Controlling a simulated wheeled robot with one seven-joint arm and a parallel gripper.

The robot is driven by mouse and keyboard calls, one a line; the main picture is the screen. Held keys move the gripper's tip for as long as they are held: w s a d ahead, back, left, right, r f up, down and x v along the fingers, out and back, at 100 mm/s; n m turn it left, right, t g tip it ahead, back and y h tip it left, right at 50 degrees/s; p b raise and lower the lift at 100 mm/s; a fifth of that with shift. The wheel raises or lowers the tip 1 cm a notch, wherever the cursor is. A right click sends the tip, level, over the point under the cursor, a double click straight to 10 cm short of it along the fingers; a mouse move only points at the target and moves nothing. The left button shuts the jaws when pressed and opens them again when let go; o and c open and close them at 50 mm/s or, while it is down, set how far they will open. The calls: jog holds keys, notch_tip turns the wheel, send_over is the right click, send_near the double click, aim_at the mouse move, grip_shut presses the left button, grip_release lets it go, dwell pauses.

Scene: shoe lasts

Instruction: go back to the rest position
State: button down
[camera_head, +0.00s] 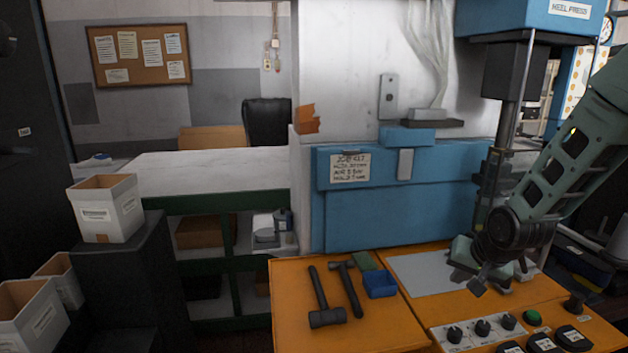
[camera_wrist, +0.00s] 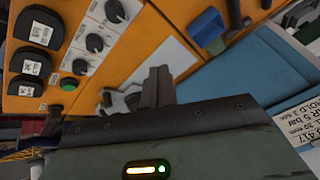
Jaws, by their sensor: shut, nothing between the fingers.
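My gripper (camera_head: 474,283) hangs from my green arm at the right of the head view. It is low over the grey plate (camera_head: 425,271) on the orange bench, and its tips look closed together. In the wrist view the fingers (camera_wrist: 157,87) show as one dark grey block, shut and with nothing visibly held. I cannot tell from these frames how far the tips are above the bench.
The blue press (camera_head: 400,215) rises behind. White boxes (camera_head: 107,208) stand at left.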

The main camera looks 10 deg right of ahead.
jog(key=s+a+r+n+g, duration=0.1)
jog(key=s+a+r+n, duration=0.15)
jog(key=a, duration=0.35)
jog(key=s+a+r+n+g, duration=0.1)
jog(key=s+a+n, duration=0.1)
jog(key=s+a, duration=0.3)
jog(key=s+a+r+n+g, duration=0.2)
jog(key=s+a+n, duration=0.2)
jog(key=s, duration=0.7)
jog(key=s+a+r+n+g, duration=0.2)
jog(key=s+a+n, duration=0.3)
jog(key=s+a, duration=0.3)
jog(key=s, duration=0.3)
jog(key=shift+s+r, duration=0.15)
jog(key=shift+r, duration=0.25)
